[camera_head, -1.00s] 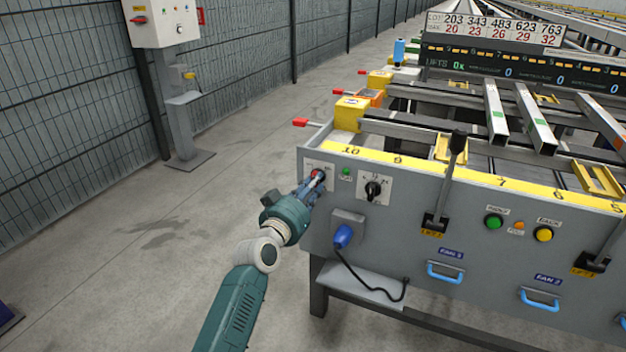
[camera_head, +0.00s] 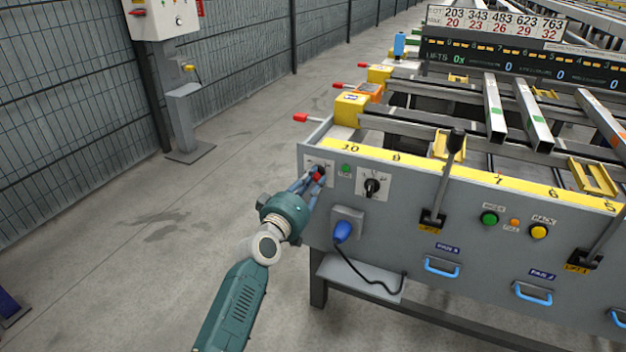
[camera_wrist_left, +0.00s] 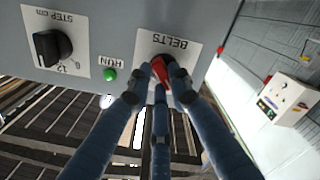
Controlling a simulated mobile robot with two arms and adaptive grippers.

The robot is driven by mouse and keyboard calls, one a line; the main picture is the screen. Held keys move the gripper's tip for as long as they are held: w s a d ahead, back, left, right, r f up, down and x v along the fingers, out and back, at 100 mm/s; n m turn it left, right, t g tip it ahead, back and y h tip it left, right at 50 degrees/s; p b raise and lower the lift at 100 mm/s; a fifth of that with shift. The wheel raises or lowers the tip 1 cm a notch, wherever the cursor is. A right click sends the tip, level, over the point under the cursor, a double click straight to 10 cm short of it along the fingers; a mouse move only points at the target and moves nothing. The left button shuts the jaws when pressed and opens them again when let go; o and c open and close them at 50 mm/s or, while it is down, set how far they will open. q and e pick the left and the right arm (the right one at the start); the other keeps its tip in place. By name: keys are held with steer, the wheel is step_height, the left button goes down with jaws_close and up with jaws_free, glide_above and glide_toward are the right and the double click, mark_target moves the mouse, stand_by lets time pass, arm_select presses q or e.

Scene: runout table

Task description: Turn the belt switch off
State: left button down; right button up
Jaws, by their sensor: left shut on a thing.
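The belt switch is a red knob on a white plate marked BELTS at the left end of the grey panel. In the left wrist view the red knob (camera_wrist_left: 162,72) shows between my fingertips, upside down in that picture, with the plate (camera_wrist_left: 185,45) behind it. In the head view the knob (camera_head: 317,176) is partly covered by my fingers. My left gripper (camera_head: 314,179) is shut on the red knob, its blue fingers reaching it from below left. My right gripper is not in view.
A green RUN light (camera_head: 346,168) and a black step dial (camera_head: 372,187) sit right of the switch. A blue plug (camera_head: 342,231) with a black cable is below. A lever (camera_head: 442,180) stands farther right.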

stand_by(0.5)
arm_select(q)
steer(key=c, duration=1.6)
jaws_free()
steer(key=shift+o, duration=0.2)
steer(key=v, duration=1.2)
